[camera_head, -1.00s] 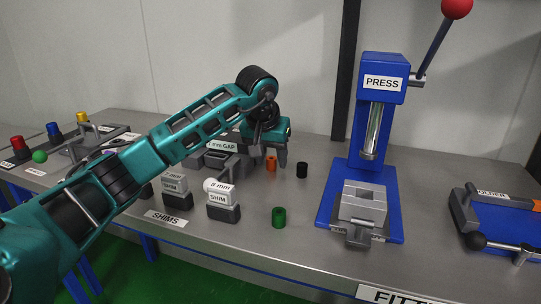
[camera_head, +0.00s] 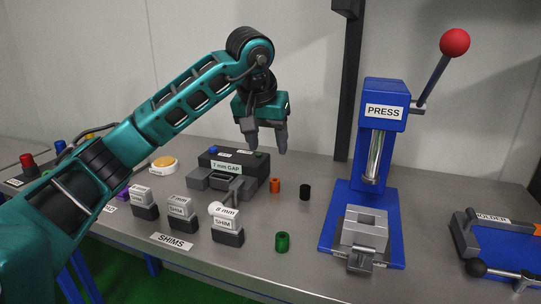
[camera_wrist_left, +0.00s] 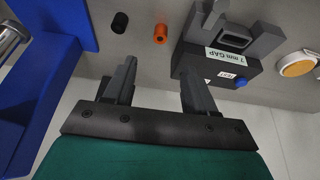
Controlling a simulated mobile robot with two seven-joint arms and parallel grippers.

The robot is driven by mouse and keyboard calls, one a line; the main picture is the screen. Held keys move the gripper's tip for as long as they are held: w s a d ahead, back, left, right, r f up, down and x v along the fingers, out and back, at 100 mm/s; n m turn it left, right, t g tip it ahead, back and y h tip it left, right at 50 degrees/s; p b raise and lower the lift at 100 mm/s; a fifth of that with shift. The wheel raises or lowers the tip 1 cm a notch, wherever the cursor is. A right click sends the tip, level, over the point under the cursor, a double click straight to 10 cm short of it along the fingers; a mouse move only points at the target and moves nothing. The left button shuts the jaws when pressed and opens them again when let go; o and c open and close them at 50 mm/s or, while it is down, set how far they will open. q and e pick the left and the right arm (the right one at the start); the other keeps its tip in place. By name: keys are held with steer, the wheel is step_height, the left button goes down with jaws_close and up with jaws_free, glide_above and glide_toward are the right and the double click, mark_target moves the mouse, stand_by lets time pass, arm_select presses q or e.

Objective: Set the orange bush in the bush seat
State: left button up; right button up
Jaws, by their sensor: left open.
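The orange bush (camera_head: 275,185) stands upright on the grey bench, just right of the black 7 mm gap block. It also shows in the left wrist view (camera_wrist_left: 160,34), beyond and roughly between the fingertips. My left gripper (camera_head: 267,148) is open and empty, pointing down, well above the bench and the bush. The blue press (camera_head: 382,120) stands to the right with a light grey block (camera_head: 365,229) on its base; this block has a square opening on top. I cannot tell from a label which part is the bush seat. My right gripper is out of view.
A black bush (camera_head: 305,192) and a green bush (camera_head: 282,242) stand nearby. The gap block (camera_head: 240,164) is left of the orange bush, with several labelled shims (camera_head: 180,207) in front. A blue holder (camera_head: 505,240) is at far right. Bench is clear between bushes and press.

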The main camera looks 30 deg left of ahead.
arm_select(q)
steer(key=d+n, duration=0.1)
steer(key=n, duration=0.4)
steer(key=m+g+y, duration=0.3)
steer(key=m, duration=2.6)
glide_above(274, 180)
steer(key=d, duration=0.3)
steer(key=f, duration=0.7)
steer(key=shift+a+f, duration=0.1)
steer(key=shift+a, duration=0.15)
steer(key=shift+s+a+b+x, duration=0.15)
steer(key=shift+x, duration=1.15)
steer(key=shift+s+a+b+x, duration=0.1)
steer(key=shift+b+x, duration=0.05)
steer(key=shift+x, duration=1.2)
